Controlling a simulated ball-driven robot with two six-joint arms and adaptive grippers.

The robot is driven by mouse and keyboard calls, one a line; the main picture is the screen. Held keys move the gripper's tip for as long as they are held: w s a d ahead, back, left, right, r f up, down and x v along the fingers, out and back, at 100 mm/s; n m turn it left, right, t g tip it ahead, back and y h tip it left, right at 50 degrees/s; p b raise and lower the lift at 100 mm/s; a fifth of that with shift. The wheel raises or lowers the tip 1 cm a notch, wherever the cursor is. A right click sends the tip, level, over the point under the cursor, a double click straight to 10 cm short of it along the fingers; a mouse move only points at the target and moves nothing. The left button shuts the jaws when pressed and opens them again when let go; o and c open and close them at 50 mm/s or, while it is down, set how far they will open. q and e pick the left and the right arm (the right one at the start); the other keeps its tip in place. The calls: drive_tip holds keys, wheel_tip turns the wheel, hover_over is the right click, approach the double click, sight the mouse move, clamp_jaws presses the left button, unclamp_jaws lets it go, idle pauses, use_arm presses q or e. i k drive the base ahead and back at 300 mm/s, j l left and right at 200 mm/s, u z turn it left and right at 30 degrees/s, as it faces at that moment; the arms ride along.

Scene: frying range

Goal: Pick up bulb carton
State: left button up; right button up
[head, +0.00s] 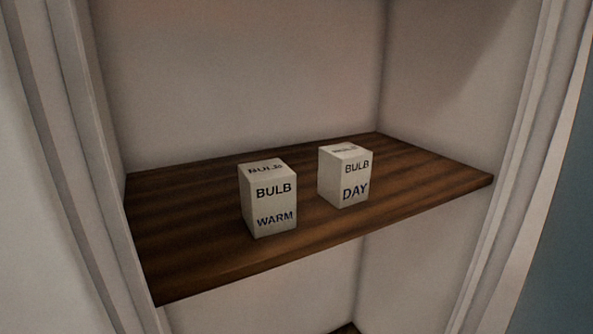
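Two white bulb cartons stand upright on a dark wooden shelf (215,262) in the head view. The nearer, left carton (268,207) reads "BULB" and "WARM" on its front and "BULB" on top. The right carton (345,182) stands a little farther back and reads "BULB" and "DAY". A gap separates them, and nothing touches either one. Neither of my grippers is in view.
The shelf sits in a pale recess with a back wall (240,75), side walls and upright frame edges at left (92,170) and right (515,170). The shelf is bare around the cartons. Part of a lower level (345,329) shows below.

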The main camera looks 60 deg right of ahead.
sight(343, 169)
drive_tip(key=z, duration=1.9)
drive_tip(key=k+l+u, duration=0.1)
drive_tip(key=u, duration=0.2)
